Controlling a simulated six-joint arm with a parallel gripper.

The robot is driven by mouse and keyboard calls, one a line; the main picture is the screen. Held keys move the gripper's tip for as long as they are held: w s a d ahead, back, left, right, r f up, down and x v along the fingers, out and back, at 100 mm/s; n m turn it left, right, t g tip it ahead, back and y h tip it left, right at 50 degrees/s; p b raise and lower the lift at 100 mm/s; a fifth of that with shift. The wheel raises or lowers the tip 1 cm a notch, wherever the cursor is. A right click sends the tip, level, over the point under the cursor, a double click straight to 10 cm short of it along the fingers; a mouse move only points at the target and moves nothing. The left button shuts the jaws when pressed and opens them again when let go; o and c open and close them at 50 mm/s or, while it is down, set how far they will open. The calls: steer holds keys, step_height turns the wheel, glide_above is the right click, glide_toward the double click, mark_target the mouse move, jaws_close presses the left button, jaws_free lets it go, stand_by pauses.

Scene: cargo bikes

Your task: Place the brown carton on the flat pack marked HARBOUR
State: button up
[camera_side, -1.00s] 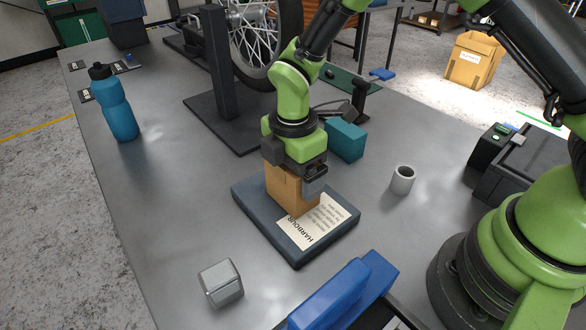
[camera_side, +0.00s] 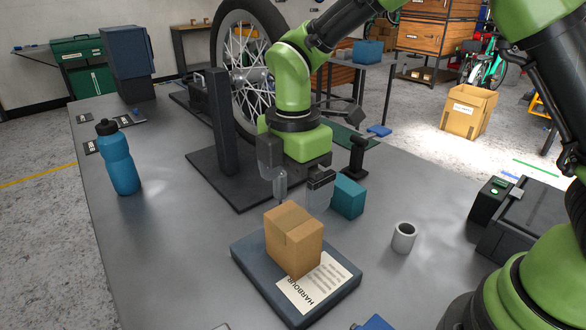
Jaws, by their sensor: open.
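The brown carton (camera_side: 293,242) rests upright on the flat pack marked HARBOUR (camera_side: 262,277), a dark slab with a white printed label. The carton covers part of the slab and the label's upper corner. My gripper (camera_side: 292,203) is open and empty, above and behind the carton. Its fingers are apart and clear of the carton.
A teal box (camera_side: 348,196) stands just right of my gripper. A grey cup (camera_side: 403,238) is to the right of the flat pack. A blue bottle (camera_side: 119,160) stands at the left, and a dark stand (camera_side: 221,125) with a wheel is behind. The table left of the flat pack is clear.

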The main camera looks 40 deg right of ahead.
step_height(320, 180, up, 2)
steer(key=shift+r, duration=0.1)
steer(key=shift+d+r, duration=0.1)
steer(key=shift+r, duration=0.15)
steer(key=s+d+r+m+t+y, duration=0.2)
steer(key=s+d+r+m+t, duration=0.3)
steer(key=s+r+m, duration=0.45)
steer(key=s+d+r+m+t, duration=0.1)
steer(key=s+d+m+t, duration=0.1)
steer(key=s+m, duration=0.6)
steer(key=d+m, duration=0.1)
steer(key=m, duration=0.3)
steer(key=shift+d+r+m, duration=0.3)
steer(key=shift+r+m, duration=0.05)
steer(key=shift+r, duration=0.05)
